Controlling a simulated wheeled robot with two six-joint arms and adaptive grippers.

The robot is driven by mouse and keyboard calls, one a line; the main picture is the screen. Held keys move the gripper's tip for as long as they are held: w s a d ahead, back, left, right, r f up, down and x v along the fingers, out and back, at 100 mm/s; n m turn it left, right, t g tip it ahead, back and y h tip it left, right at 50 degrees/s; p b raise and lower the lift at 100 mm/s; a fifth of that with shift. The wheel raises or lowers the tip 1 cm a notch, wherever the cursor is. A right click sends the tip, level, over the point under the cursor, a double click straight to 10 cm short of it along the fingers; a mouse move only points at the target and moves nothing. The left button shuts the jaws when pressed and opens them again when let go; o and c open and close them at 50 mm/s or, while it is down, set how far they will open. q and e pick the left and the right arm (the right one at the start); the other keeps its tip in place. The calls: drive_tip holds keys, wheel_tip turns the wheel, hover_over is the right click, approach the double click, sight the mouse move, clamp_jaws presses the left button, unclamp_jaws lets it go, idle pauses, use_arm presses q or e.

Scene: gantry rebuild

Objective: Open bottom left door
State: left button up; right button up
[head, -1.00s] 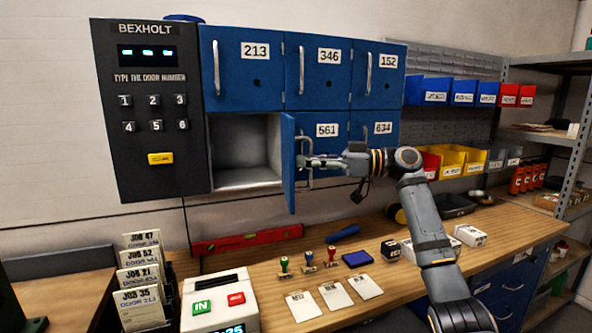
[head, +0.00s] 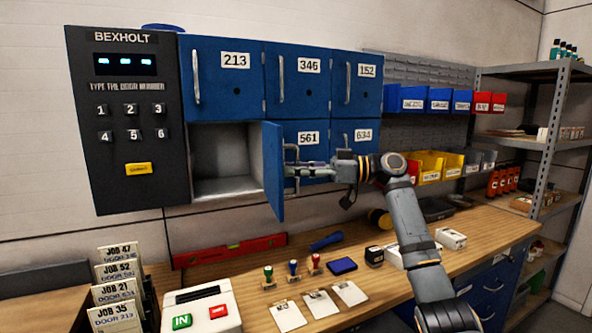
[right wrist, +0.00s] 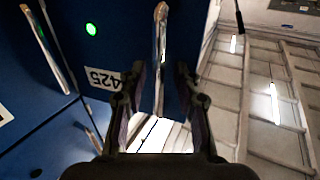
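The bottom left door (head: 273,172) stands swung out to the right, its compartment (head: 226,165) open and empty-looking. In the right wrist view, a blue door face (right wrist: 105,35) shows a green light and a label (right wrist: 103,78) reading 425. Its metal handle (right wrist: 160,50) runs between the fingers of my right gripper (right wrist: 160,88), with a gap on each side. In the head view my right gripper (head: 303,170) is at the outer side of the open door, by its handle. My left gripper is not in view.
Other blue doors, including 213 (head: 222,80), 561 (head: 308,138) and 634 (head: 356,134), are shut. A keypad panel (head: 130,180) is at the left. Below, the wooden bench (head: 455,275) holds stamps, cards and a red level (head: 230,250).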

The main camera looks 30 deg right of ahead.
drive_tip(key=v, duration=1.2)
idle(0.3)
